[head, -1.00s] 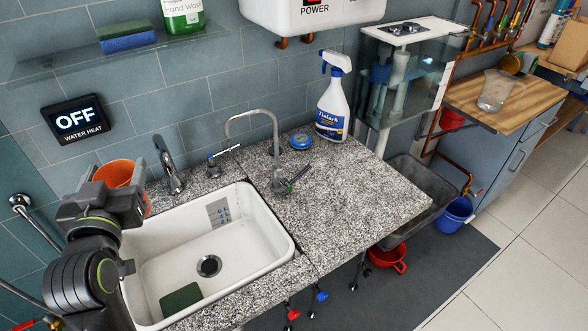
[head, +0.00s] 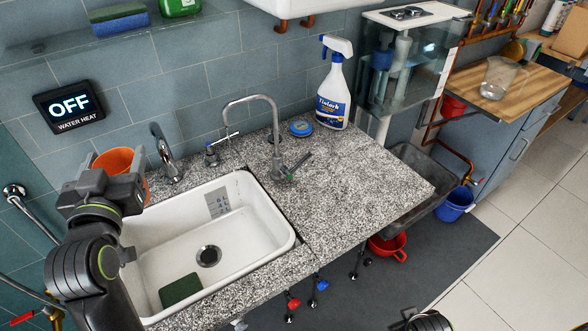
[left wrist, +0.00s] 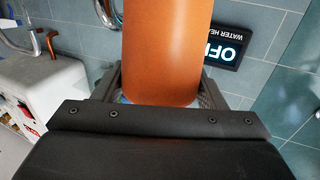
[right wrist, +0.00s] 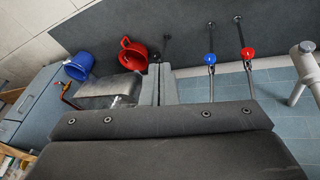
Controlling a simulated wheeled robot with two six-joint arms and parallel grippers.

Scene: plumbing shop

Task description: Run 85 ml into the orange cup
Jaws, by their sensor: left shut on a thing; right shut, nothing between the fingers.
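The orange cup (head: 113,160) is at the left, in front of the tiled wall and above the sink's back left corner. My left gripper (head: 115,174) is shut on it. In the left wrist view the cup (left wrist: 165,50) fills the space between the fingers; its inside is hidden. A gooseneck tap (head: 274,125) with a dark green lever (head: 297,164) stands on the counter right of the sink. A shorter tap (head: 166,155) stands behind the sink, beside a cross-handled valve (head: 213,152). My right gripper (right wrist: 158,75) is shut and empty, in front of the under-counter pipes.
The white sink (head: 272,255) holds a green sponge (head: 181,289). A spray bottle (head: 333,95) and a blue disc (head: 301,128) stand on the speckled counter (head: 365,190). The water heater display (head: 69,107) reads OFF. A clear jug (head: 498,78) stands on the wooden bench.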

